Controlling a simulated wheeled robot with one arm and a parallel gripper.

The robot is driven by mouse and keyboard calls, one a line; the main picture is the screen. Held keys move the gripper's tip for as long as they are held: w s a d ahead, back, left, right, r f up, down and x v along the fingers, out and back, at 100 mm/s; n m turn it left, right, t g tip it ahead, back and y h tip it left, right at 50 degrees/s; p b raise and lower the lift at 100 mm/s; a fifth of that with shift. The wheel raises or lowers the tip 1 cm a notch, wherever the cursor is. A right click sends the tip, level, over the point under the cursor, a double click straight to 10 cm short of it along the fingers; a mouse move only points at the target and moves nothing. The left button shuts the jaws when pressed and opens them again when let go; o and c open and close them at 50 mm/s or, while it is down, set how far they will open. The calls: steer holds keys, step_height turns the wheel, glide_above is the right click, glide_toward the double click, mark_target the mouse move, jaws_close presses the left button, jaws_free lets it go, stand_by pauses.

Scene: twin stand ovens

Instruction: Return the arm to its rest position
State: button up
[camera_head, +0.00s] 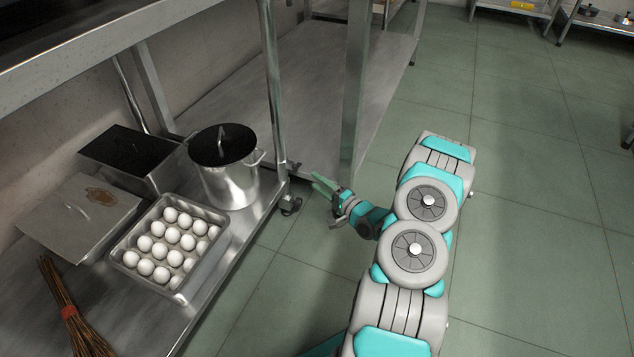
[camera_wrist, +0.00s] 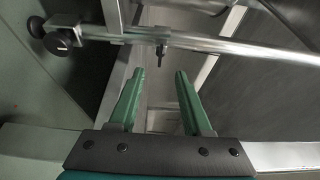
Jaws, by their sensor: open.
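My gripper (camera_head: 327,195) is at the end of my folded arm in the head view, at the right of the lower shelf's end and above the floor. In the wrist view my gripper (camera_wrist: 158,95) shows two green fingers spread apart with nothing between them. Past the fingertips in the wrist view are a metal rail (camera_wrist: 230,50) and a caster (camera_wrist: 58,38). In the head view the gripper is close to a stand leg and a caster (camera_head: 290,204). I cannot tell whether it touches them.
A lower shelf (camera_head: 235,258) at the left holds a pot (camera_head: 226,180), a tray of eggs (camera_head: 203,278), a black-topped metal box (camera_head: 130,155), a lidded pan (camera_head: 75,222) and a bundle of twigs (camera_head: 75,320). Another stand shelf (camera_head: 300,110) is behind. The green floor (camera_head: 540,230) at the right is clear.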

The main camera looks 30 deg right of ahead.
stand_by(0.3)
step_height(320, 180, up, 11)
steer(key=w+a+n+g+h+p, duration=0.1)
steer(key=a+n+g+h+p, duration=0.15)
steer(key=n+g+h, duration=0.4)
steer(key=s+a+r+n+g+p, duration=0.1)
steer(key=s+a+r+n+g, duration=0.15)
steer(key=s+r+g, duration=0.35)
steer(key=s+a+r+n+g+p, duration=0.1)
steer(key=s+a+r, duration=0.4)
steer(key=s, duration=0.7)
steer(key=s+a+r+n+g+y+p, duration=0.1)
steer(key=s+a+r+n+g, duration=0.2)
steer(key=s, duration=0.9)
steer(key=s+a+r+n+g+p, duration=0.1)
steer(key=s+a+r+g, duration=0.1)
steer(key=s+a+r, duration=0.5)
steer(key=s+a, duration=0.2)
steer(key=s, duration=0.4)
steer(key=shift+a+r+n+g, duration=0.2)
steer(key=shift+a+n+g, duration=0.05)
steer(key=shift+n+g, duration=0.15)
steer(key=shift+y, duration=0.25)
